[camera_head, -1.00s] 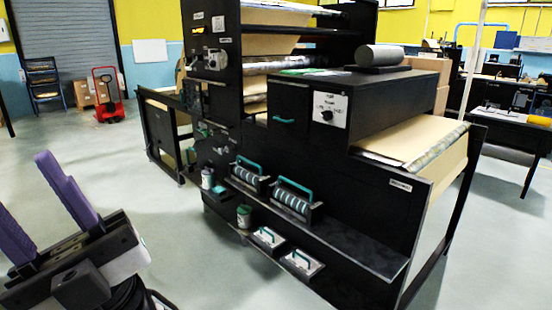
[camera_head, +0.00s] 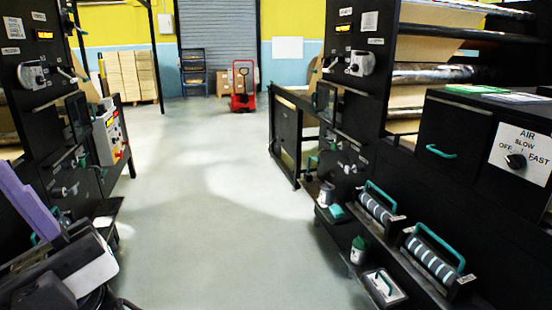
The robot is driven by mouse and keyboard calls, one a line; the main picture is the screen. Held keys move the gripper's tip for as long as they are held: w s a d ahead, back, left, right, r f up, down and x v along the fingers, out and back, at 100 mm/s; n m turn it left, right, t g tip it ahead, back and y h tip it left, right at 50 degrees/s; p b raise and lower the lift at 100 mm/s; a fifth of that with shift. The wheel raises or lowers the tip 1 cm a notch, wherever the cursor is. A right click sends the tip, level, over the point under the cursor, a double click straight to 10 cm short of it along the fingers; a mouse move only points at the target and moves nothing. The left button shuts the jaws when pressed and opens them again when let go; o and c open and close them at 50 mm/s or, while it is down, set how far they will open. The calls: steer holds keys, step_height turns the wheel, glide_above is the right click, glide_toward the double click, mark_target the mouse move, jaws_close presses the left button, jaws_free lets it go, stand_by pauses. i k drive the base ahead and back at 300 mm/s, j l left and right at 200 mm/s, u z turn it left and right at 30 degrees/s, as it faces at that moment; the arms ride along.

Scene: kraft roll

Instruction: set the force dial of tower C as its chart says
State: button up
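Two black machine towers flank an aisle, the right tower (camera_head: 345,90) and the left tower (camera_head: 40,105). Their nameplates are too small to read, so I cannot tell which is tower C. The right tower has a round dial (camera_head: 360,63) on a pale plate, with a small white chart (camera_head: 368,22) above it. The left tower has a similar dial (camera_head: 32,73) and a white card (camera_head: 12,22). Dial settings and chart text are unreadable. My gripper (camera_head: 18,195), with purple fingers, is at the lower left, partly cut off, away from both dials. Its opening is unclear.
An AIR dial (camera_head: 516,160) marked OFF, SLOW, FAST is on the right machine. Striped rollers with teal handles (camera_head: 432,258) sit on its low shelf, which juts into the aisle. The aisle floor (camera_head: 225,200) is clear towards a red pallet truck (camera_head: 242,90).

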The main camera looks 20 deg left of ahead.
mark_target(40, 80)
steer(key=i+j+u, duration=0.1)
steer(key=i+u, duration=0.75)
steer(key=u, duration=0.15)
